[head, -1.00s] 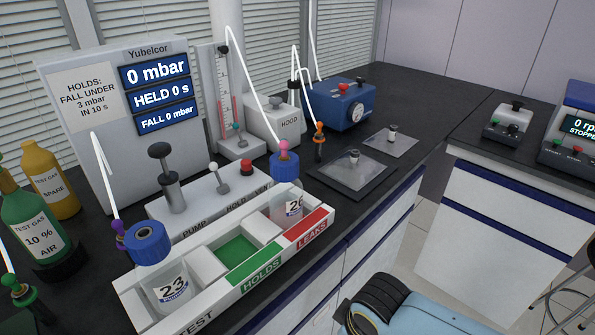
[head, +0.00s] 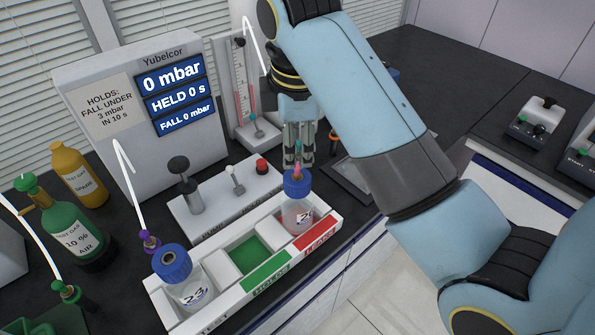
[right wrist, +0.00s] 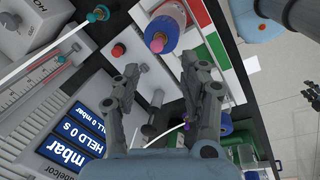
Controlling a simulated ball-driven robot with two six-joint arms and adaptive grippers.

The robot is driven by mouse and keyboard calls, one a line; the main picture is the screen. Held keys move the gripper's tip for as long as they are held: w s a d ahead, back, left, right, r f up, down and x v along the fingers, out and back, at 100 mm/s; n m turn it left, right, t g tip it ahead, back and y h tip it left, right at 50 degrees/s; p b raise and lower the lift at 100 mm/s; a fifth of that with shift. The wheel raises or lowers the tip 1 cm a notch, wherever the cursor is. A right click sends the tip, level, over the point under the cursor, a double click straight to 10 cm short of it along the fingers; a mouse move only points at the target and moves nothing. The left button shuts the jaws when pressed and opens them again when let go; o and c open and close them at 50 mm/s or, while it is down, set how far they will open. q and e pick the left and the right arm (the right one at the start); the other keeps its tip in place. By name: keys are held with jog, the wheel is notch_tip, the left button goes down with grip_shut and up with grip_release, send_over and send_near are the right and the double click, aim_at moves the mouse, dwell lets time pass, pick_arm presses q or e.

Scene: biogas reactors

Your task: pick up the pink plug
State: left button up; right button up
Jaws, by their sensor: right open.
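The pink plug (head: 297,172) sits on top of the blue cap (head: 297,187) of a clear bottle (head: 296,217) in the rack's far compartment, beside the red LEAKS strip. In the right wrist view the plug (right wrist: 157,44) shows as a small pink round, just beyond the fingertips. My right gripper (head: 299,160) is open and points down, directly above the plug. In the right wrist view its fingers (right wrist: 158,68) are apart with nothing between them. Whether the fingertips touch the plug cannot be told. My left gripper is not in view.
The white rack (head: 325,235) has an empty green compartment and a second blue-capped bottle (head: 188,285) with a purple plug (head: 149,241) beside it. The pump unit (head: 215,213) with levers stands behind. Green (head: 82,240) and yellow (head: 78,172) bottles stand left.

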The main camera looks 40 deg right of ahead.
aim_at(298, 163)
jog(key=f, duration=0.2)
jog(key=d+f+p, duration=0.1)
jog(key=f, duration=0.1)
jog(key=w+f, duration=0.1)
jog(key=f, duration=0.1)
jog(key=shift+w+d+f, duration=0.1)
jog(key=shift+d+f, duration=0.05)
jog(key=shift+f, duration=0.1)
jog(key=shift+c, duration=0.4)
grip_shut()
